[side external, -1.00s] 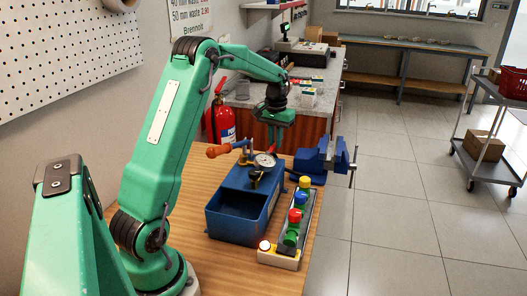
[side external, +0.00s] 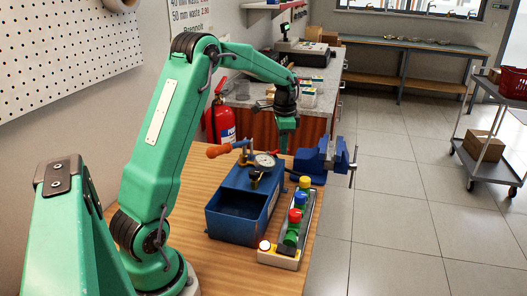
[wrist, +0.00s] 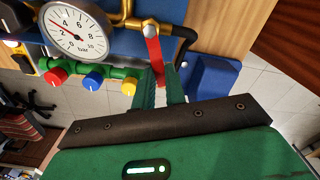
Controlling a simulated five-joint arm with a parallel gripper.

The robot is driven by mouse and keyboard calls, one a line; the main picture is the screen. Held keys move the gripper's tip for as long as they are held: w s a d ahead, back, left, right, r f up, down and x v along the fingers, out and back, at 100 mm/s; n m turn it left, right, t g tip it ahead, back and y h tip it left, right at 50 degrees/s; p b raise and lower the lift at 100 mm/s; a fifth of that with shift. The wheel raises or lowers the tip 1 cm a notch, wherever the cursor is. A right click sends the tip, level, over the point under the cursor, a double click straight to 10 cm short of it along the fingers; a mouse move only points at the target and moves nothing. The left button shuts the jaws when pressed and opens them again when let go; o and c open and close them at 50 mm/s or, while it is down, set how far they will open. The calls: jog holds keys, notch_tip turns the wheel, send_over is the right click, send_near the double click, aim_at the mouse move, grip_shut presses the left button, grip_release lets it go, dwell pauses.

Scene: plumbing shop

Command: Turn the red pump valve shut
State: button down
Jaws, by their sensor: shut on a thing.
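The red valve lever (wrist: 154,48) runs from a pivot on the brass pipework down between the fingers of my gripper (wrist: 158,76) in the wrist view. My gripper is shut on the lever near its free end. In the side view my gripper (side external: 285,148) points down at the far right of the blue pump (side external: 233,222), and the lever cannot be made out there. The pump's round pressure gauge (wrist: 73,30) is left of the lever in the wrist view. The gauge also shows in the side view (side external: 264,161).
A manifold with red, blue and yellow knobs (side external: 295,215) stands right of the pump. A blue vise (side external: 322,160) is behind it at the bench edge. The orange pump handle (side external: 219,150) sticks out left. A fire extinguisher (side external: 221,122) stands behind the bench.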

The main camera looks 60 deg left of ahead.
jog(key=shift+s+d+m, duration=0.25)
jog(key=shift+d+m, duration=0.15)
jog(key=shift+m, duration=0.7)
jog(key=shift+s+d+m, duration=0.25)
jog(key=shift+d+m, duration=0.1)
jog(key=shift+m, duration=0.75)
jog(key=c, duration=1.4)
grip_release()
jog(key=shift+c, duration=0.2)
jog(key=shift+r, duration=0.15)
notch_tip(320, 180, up, 8)
jog(key=shift+f, duration=0.2)
